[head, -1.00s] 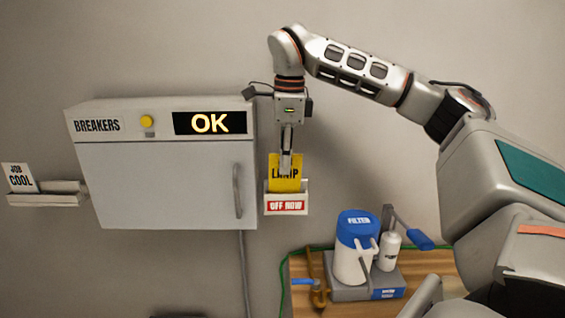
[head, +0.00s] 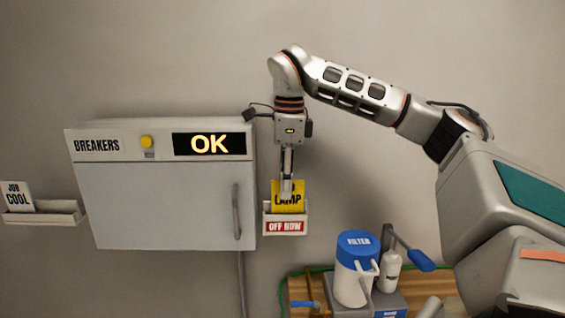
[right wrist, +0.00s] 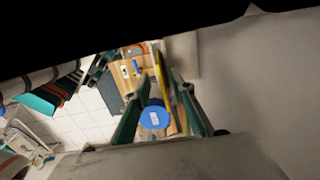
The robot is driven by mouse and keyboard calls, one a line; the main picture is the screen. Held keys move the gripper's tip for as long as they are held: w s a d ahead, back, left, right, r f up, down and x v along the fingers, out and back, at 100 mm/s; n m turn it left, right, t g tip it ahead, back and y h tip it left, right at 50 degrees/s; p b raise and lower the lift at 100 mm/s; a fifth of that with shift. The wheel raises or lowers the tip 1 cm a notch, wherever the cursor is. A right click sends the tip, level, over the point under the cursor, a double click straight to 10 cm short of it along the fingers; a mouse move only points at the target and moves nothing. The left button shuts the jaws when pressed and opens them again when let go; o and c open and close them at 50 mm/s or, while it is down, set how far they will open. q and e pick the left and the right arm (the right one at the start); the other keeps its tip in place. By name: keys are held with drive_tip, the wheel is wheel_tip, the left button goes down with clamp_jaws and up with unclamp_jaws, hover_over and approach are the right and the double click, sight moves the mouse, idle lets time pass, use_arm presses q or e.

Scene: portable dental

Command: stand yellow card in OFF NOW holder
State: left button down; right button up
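The yellow card (head: 297,203), lettered LAMP, stands upright in the white OFF NOW holder (head: 271,217) on the wall. Its lower edge is hidden behind the holder's front. My right gripper (head: 287,188) points down over the card, one finger covering part of its face. In the right wrist view the card (right wrist: 164,78) shows edge-on between the spread fingers of my right gripper (right wrist: 160,84), nearer the right finger. A gap shows between the card and the left finger. My left gripper is in neither view.
The breaker box (head: 160,195), with an OK display and handle, is left of the holder. Another wall holder (head: 45,215) with a white JOB COOL card (head: 16,196) is at far left. A blue-lidded FILTER jug (head: 355,262) stands on the bench below.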

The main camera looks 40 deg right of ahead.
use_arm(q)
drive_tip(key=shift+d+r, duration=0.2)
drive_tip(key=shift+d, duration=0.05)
use_arm(e)
wheel_tip(320, 180, up, 12)
drive_tip(key=shift+s, duration=0.25)
drive_tip(key=shift+f, duration=0.15)
